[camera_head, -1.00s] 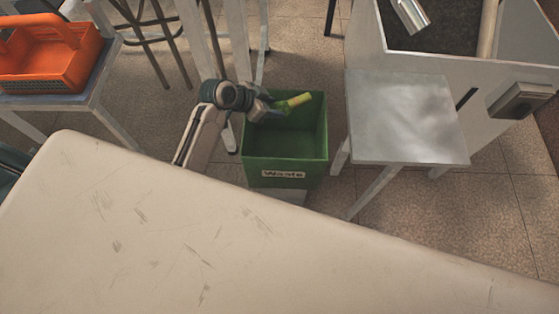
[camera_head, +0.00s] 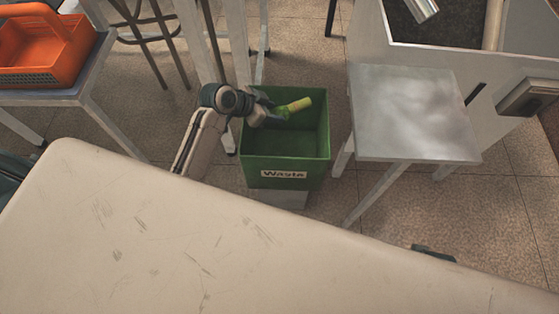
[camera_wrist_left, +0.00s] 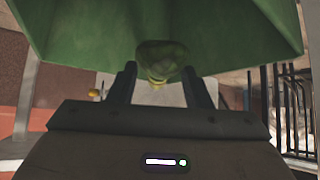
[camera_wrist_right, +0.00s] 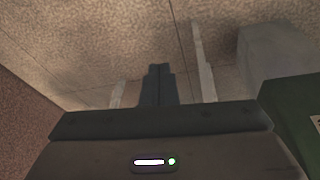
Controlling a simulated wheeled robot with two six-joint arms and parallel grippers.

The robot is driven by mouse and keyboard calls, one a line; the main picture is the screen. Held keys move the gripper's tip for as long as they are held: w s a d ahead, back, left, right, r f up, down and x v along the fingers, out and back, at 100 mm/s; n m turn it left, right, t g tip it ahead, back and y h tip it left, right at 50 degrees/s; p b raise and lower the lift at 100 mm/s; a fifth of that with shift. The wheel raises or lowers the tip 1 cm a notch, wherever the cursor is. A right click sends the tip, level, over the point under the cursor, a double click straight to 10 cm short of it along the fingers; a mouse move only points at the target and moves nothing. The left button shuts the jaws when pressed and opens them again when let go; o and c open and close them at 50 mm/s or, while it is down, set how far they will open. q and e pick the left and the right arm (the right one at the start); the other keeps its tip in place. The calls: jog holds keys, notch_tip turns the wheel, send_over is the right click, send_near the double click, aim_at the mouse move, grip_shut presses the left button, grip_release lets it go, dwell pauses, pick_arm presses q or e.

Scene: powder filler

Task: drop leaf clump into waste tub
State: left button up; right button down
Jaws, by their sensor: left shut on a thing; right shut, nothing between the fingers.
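The leaf clump (camera_head: 300,105), green with a pale yellow-green stalk end, is in my left gripper (camera_head: 268,116). In the left wrist view, the clump (camera_wrist_left: 160,58) sits between the two dark fingers of the left gripper (camera_wrist_left: 159,70). The green waste tub (camera_head: 284,167), labelled "Waste", stands on the floor beyond the table. The gripper and clump are over its opening, towards the back left. The tub's wall (camera_wrist_left: 75,35) also fills the top of the left wrist view. My right gripper (camera_wrist_right: 158,72) is shut and empty; the tub (camera_wrist_right: 298,115) shows at its right.
A pale, scratched table (camera_head: 150,235) fills the foreground. A grey square-topped stand (camera_head: 410,115) is right of the tub. An orange basket (camera_head: 45,55) sits on a stand at the far left. Table legs rise behind the tub.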

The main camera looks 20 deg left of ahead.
pick_arm(q)
jog(key=shift+f, duration=0.1)
pick_arm(e)
jog(key=shift+r, duration=0.4)
pick_arm(q)
jog(key=o, duration=1.1)
jog(key=shift+c, duration=0.2)
jog(key=v, duration=1)
jog(key=shift+s+a+r, duration=0.2)
jog(key=shift+s+r, duration=0.05)
jog(key=shift+s, duration=0.05)
pick_arm(e)
jog(key=shift+s+x, duration=0.25)
jog(key=shift+x, duration=0.85)
